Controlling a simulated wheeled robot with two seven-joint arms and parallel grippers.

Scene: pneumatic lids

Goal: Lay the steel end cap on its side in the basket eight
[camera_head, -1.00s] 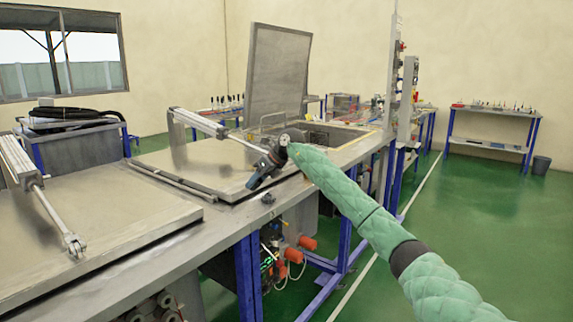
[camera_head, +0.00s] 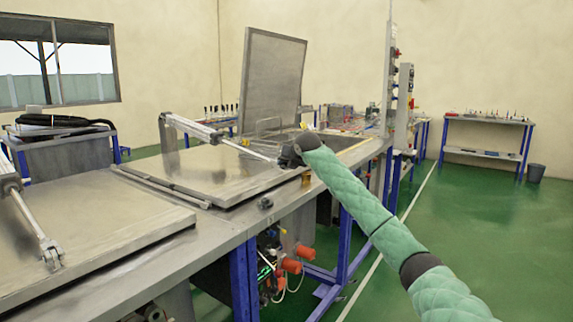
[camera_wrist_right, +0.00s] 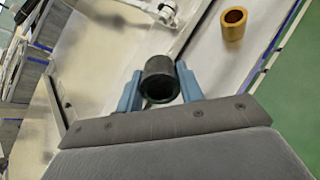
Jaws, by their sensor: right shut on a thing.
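My right gripper (camera_head: 287,157) is above the bench's right edge, small and dark at the end of the green-sleeved arm. In the right wrist view its two blue fingers (camera_wrist_right: 160,88) are shut on a dark grey hollow cylinder (camera_wrist_right: 159,67), which looks like the steel end cap; its open end faces the camera. In the head view the cap cannot be made out. A wire handle (camera_head: 267,122) stands at an open bay below a raised metal lid (camera_head: 272,80); whether it belongs to basket eight cannot be told. My left gripper is not in view.
A brass ring (camera_wrist_right: 233,23) stands on the bench, apart from the gripper; it also shows in the head view (camera_head: 306,180). A closed flat lid (camera_head: 215,170) with a pneumatic cylinder (camera_head: 195,129) lies left of the gripper.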

